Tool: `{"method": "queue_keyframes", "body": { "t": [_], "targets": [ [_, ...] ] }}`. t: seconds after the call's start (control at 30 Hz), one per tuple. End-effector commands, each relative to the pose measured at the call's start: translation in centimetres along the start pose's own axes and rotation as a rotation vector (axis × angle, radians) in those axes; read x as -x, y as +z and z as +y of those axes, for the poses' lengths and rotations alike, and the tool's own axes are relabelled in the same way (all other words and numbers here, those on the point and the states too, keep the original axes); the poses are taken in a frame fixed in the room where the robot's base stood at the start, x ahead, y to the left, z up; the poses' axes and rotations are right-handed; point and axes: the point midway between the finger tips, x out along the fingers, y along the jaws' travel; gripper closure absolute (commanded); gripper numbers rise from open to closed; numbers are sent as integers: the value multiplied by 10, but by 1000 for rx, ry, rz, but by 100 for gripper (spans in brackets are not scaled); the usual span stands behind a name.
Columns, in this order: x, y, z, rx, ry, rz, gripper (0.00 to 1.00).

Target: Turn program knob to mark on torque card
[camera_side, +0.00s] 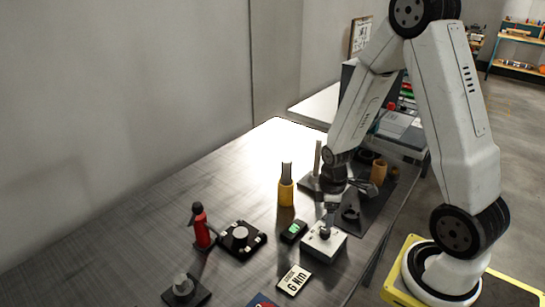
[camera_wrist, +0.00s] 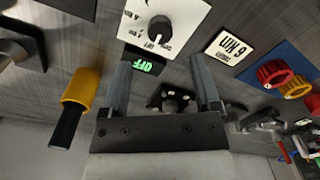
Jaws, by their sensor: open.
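The program knob (camera_wrist: 159,29) is a dark round knob on a white panel with printed marks. The marks are too small to read, and a pale line on the knob points toward the panel's near edge. In the side view it sits on top of the white box (camera_side: 325,248). The white torque card (camera_wrist: 229,46) reads 6 Nm, upside down in the wrist view; it also lies flat in the side view (camera_side: 294,279). My gripper (camera_wrist: 160,62) is open and empty, its fingers spread to either side below the knob in the picture. In the side view it hangs just above the box.
A small display with green OFF text (camera_wrist: 143,66) lies beside the box. Red (camera_wrist: 274,73) and yellow (camera_wrist: 295,87) knobs on a blue base sit near the card.

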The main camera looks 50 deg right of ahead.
Motion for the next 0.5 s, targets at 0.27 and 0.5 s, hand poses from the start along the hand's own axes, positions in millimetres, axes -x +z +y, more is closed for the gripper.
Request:
{"method": "queue_keyframes", "body": {
  "t": [0.27, 0.5],
  "targets": [
    [-22, 0, -1, 0, -3, -2, 20],
    [-44, 0, -1, 0, -2, -1, 20]
  ]
}}
